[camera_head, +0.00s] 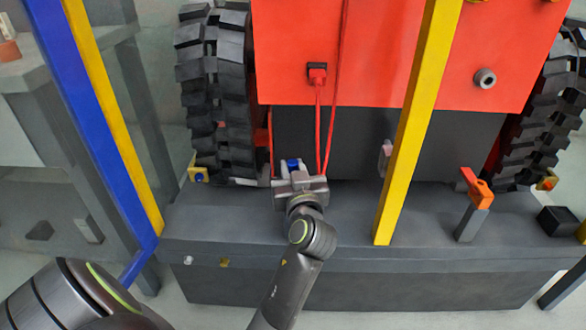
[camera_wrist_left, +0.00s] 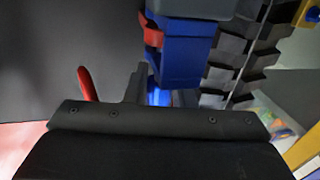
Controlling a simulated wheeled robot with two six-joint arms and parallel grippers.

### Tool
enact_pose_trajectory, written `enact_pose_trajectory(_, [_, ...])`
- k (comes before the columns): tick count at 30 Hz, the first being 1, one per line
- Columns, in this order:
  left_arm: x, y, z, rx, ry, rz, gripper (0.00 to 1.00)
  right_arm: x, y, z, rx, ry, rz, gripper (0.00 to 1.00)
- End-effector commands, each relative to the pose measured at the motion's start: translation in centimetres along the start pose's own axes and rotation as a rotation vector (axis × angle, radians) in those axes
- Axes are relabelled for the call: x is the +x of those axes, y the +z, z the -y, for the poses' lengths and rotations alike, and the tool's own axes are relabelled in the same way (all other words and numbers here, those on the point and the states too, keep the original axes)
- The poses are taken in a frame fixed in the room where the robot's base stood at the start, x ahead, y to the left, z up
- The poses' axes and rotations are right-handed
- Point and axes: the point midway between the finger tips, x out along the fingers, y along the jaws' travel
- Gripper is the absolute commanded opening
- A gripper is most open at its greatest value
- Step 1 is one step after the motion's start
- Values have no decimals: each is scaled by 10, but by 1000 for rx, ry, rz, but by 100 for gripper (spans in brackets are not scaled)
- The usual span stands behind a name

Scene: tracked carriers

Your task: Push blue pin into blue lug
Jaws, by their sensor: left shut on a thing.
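My left gripper (camera_head: 296,176) is low in front of the vehicle's dark lower body, just right of the left track. It is shut on a small blue piece, which looks like the blue pin (camera_head: 292,164). In the left wrist view bright blue shows beside a gripper finger, likely the same pin (camera_wrist_left: 159,96). A blue block with a red piece on its side, possibly the blue lug (camera_wrist_left: 182,55), is just beyond it, near the track. I cannot tell whether pin and block touch. My right gripper is not in view.
A red cable (camera_head: 319,110) hangs from the orange body close to the gripper. A yellow post (camera_head: 415,120) stands to the right. An orange-topped tool (camera_head: 479,193) stands on the grey bench (camera_head: 340,225). A blue post (camera_head: 85,110) is at the left.

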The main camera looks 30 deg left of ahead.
Motion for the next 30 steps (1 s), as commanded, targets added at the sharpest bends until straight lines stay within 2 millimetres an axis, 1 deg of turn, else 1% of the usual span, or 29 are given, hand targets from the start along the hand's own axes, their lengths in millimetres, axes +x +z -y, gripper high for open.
enact_pose_trajectory(15, [0,14,0,0,0,0,0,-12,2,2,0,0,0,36])
enact_pose_trajectory(30, [0,14,0,0,0,0,0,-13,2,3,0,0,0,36])
